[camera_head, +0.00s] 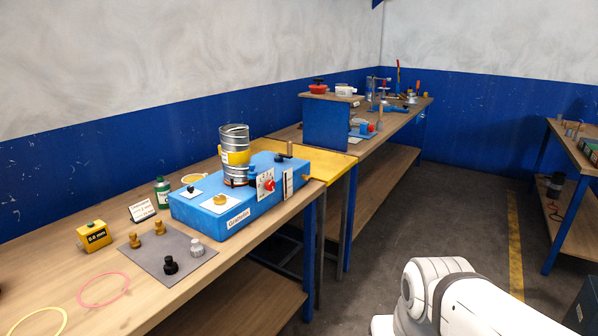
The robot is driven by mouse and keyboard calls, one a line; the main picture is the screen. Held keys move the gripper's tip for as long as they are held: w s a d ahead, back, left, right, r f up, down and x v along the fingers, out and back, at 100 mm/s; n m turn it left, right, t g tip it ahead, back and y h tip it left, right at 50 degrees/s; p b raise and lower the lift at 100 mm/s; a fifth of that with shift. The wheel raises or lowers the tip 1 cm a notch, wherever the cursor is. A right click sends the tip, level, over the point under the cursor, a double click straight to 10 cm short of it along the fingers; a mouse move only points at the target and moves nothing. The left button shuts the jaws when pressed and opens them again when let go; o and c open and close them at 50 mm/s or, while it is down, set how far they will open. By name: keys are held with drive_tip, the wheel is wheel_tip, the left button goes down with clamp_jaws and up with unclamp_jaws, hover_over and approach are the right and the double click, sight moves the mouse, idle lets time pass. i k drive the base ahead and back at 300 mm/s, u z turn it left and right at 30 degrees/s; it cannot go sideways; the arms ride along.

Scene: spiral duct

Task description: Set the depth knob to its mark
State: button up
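A blue machine (255,205) with a label on its front stands on the near wooden bench. A red knob (268,186) sits on a white dial plate on its front face. A brass knob (220,200) lies on a white plate on its top, with a small dark knob (191,189) behind it to the left. The labels are too small to read, so I cannot tell which knob is the depth knob or where its mark is. My gripper is not in view; only white links of my arm show at lower right.
A grey mat (178,266) with several brass, black and silver knobs lies left of the machine. A yellow block (94,236), a green bottle (162,192) and coloured rings lie nearby. Free floor (400,235) lies right of the bench, before another bench.

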sight(270, 186)
drive_tip(key=z, duration=0.05)
drive_tip(key=i, duration=1.05)
drive_tip(key=u, duration=0.25)
